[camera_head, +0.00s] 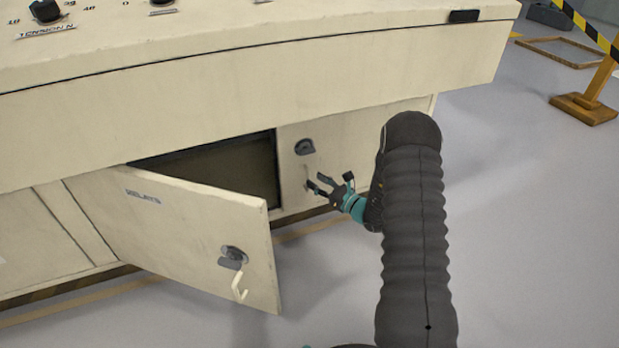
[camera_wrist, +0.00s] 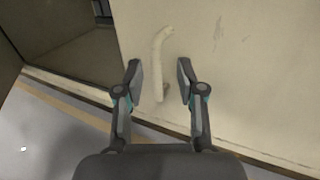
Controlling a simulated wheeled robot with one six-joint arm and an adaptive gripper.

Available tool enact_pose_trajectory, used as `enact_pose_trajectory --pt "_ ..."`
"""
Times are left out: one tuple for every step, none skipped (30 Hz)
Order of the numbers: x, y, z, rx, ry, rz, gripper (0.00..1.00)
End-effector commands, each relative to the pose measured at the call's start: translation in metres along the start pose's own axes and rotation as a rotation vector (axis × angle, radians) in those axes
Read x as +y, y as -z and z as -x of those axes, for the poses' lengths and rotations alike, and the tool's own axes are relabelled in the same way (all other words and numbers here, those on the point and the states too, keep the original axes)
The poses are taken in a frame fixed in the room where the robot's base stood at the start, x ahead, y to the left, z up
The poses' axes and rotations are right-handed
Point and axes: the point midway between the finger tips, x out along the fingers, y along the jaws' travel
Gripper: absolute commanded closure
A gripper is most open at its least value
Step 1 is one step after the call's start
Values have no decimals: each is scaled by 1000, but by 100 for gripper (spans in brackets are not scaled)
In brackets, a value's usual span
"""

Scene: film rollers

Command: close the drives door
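The cabinet has two doors in view in the head view. The right door (camera_head: 340,140) looks flush or nearly flush with the front; no label is readable on it. It has a dark latch (camera_head: 304,147) and a pale hooked handle (camera_wrist: 158,55). The left door (camera_head: 180,225) stands wide open toward me, with a small label that looks like "RELAYS", a latch (camera_head: 232,257) and a pale handle (camera_head: 240,289). I cannot tell which is the drives door. My gripper (camera_head: 318,184) is open at the right door's handle. In the wrist view the handle lies between the spread fingers (camera_wrist: 158,78), apparently untouched.
The dark cabinet opening (camera_head: 230,165) lies behind the open left door, left of my gripper. The console top (camera_head: 250,70) overhangs the doors. Open grey floor (camera_head: 530,220) lies to the right, with a striped barrier (camera_head: 595,80) at the far right.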

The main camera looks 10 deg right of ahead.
Motion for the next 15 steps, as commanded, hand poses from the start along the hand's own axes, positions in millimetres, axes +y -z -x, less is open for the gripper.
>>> enact_pose_trajectory --pt "-1 0 12 2 2 -1 62" --pt "-1 0 18 1 3 -1 62" --pt "-1 0 25 1 2 -1 62" --pt "0 0 31 0 2 -1 62" --pt "-1 -1 36 0 2 0 62" --pt "0 0 43 0 2 0 62" --pt "0 0 47 0 1 0 62" --pt "0 0 52 0 1 1 62" --pt "0 0 57 0 1 1 62" --pt "0 0 60 0 0 0 62" --pt "0 0 63 0 -1 0 62" --pt "0 0 66 0 -1 0 62" --pt "0 0 68 0 -1 1 62" --pt "0 0 70 0 -1 1 62" --pt "0 0 71 -1 -1 1 62"
